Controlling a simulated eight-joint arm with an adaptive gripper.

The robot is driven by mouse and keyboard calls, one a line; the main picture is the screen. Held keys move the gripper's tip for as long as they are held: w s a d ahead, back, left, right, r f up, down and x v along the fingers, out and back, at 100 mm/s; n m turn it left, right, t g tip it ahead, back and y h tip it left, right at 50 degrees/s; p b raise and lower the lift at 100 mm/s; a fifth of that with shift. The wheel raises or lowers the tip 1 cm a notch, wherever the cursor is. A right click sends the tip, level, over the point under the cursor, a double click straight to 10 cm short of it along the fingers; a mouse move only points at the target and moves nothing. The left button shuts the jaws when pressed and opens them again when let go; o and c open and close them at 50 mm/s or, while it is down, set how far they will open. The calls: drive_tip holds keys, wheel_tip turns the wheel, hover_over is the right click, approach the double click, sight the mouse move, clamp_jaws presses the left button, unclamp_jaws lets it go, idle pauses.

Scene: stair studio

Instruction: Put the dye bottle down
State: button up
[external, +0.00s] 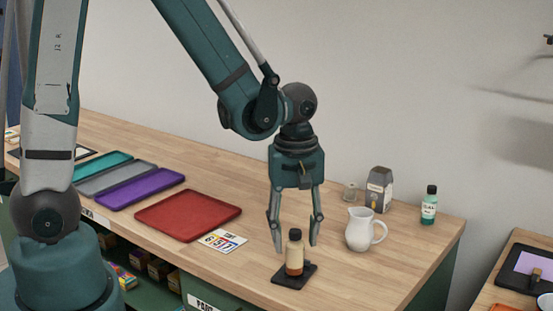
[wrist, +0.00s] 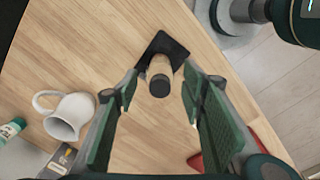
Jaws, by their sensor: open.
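The dye bottle (external: 294,254), with a dark cap and an amber and cream body, stands upright on a small black mat (external: 308,276) near the front edge of the table. In the wrist view the bottle (wrist: 159,78) is seen from above, cap towards me, with the black mat (wrist: 163,45) under and beyond it. My gripper (external: 295,248) is open, pointing down, with its fingers on either side of the bottle's upper part. In the wrist view a gap shows between the fingers (wrist: 158,98) and the bottle.
A white pitcher (external: 361,231), a grey carton (external: 378,189), a small jar (external: 350,192) and a green bottle (external: 429,206) stand at the right. A red tray (external: 188,214) and a number card (external: 222,240) lie to the left. Bare wood surrounds the mat.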

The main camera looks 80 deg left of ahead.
drive_tip(key=shift+r+p, duration=0.45)
drive_tip(key=shift+r, duration=3.2)
drive_tip(key=shift+d+r, duration=0.1)
drive_tip(key=shift+d+r+m, duration=0.3)
drive_tip(key=shift+r+m, duration=0.1)
drive_tip(key=shift+r, duration=0.05)
drive_tip(key=s+d+r+m+t, duration=0.3)
drive_tip(key=s+d+r+m, duration=0.1)
drive_tip(key=d+r+m, duration=0.4)
drive_tip(key=s+d+r+m+t, duration=0.3)
drive_tip(key=d+r+m+t, duration=0.1)
drive_tip(key=d+r+m, duration=0.4)
drive_tip(key=shift+s+m, duration=0.4)
drive_tip(key=shift+m, duration=0.2)
drive_tip(key=shift+d+f, duration=0.1)
drive_tip(key=shift+f+b, duration=1.7)
drive_tip(key=shift+b, duration=0.05)
